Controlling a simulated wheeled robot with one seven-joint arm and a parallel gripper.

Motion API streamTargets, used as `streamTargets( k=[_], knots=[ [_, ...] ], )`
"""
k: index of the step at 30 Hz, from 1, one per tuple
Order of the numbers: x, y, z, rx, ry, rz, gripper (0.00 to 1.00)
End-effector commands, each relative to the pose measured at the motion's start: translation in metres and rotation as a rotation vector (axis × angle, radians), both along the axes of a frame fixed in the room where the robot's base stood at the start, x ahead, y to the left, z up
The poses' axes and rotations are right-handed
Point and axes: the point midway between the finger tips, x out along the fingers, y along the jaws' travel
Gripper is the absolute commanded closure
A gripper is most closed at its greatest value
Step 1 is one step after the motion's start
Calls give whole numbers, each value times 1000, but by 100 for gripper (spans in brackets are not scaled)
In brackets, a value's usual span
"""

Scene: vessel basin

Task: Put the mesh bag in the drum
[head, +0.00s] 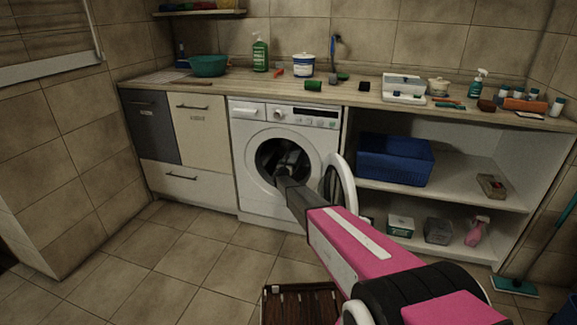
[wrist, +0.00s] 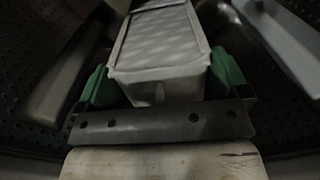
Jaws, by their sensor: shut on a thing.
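The washing machine (head: 262,203) is white, and its round door (head: 340,185) stands open to the right. My arm reaches into the dark drum opening (head: 266,152), with my gripper at or inside it in the head view. In the wrist view, the perforated drum wall (wrist: 25,60) and its paddles surround my gripper (wrist: 163,82). Its green fingertips are shut on the sides of a whitish, box-like mesh bag (wrist: 160,45). The bag is inside the drum, still between the fingers. Whether it touches the drum wall is unclear. The bag cannot be made out in the head view.
The open door is close to the right of my arm. A wooden counter (head: 215,85) above holds bottles, tubs and a green bowl (head: 208,66). Open shelves at right hold a blue basket (head: 395,160). A brown slatted container (head: 300,305) is on the floor. The tiled floor at left is clear.

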Motion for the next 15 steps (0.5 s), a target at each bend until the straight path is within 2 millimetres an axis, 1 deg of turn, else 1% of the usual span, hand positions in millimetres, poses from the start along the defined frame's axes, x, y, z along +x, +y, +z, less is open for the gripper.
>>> streamTargets(
  k=[10,15],
  knots=[
    [-2,1,0,0,0,0,0],
    [-14,5,0,0,1,1,0]
  ],
)
